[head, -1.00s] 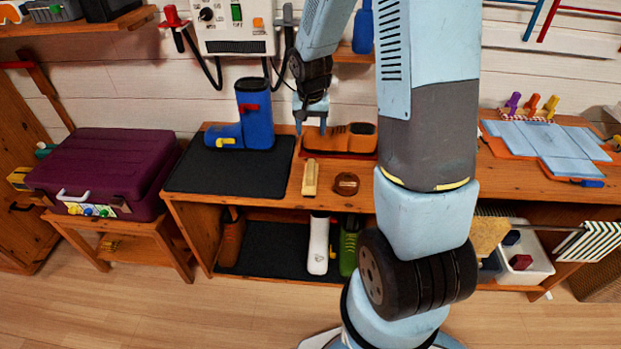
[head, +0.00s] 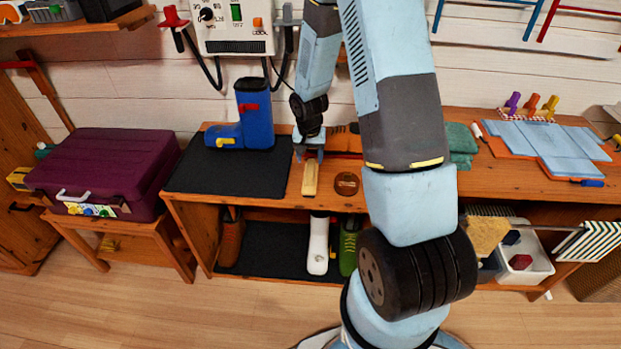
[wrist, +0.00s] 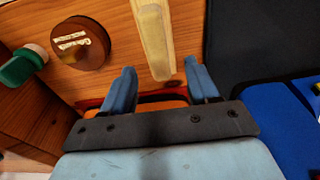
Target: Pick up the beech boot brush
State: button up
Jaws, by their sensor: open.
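The beech boot brush (head: 310,179) is a pale, narrow wooden block lying on the bench top, just right of the black mat. In the wrist view the brush (wrist: 153,35) lies ahead of my gripper (wrist: 160,82), its near end reaching about between the two blue fingertips. My gripper (head: 308,153) is open and empty, at the brush's far end in the head view. I cannot tell how high the fingers are above the bench.
A round brown tin (head: 347,183) lies right of the brush. The black mat (head: 225,175) and blue boot (head: 255,120) are to the left. An orange-brown shoe (head: 345,140) is behind my gripper. A green cloth (head: 461,140) lies farther right.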

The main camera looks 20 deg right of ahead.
aim_at(310, 167)
jog(key=shift+s+d+f, duration=0.1)
jog(key=shift+s+f, duration=0.05)
jog(key=shift+f, duration=2.6)
jog(key=shift+c, duration=0.3)
grip_shut()
jog(key=shift+r, duration=0.1)
jog(key=shift+r, duration=0.5)
jog(key=s+r, duration=1.2)
jog(key=s, duration=0.2)
jog(key=shift+a, duration=0.3)
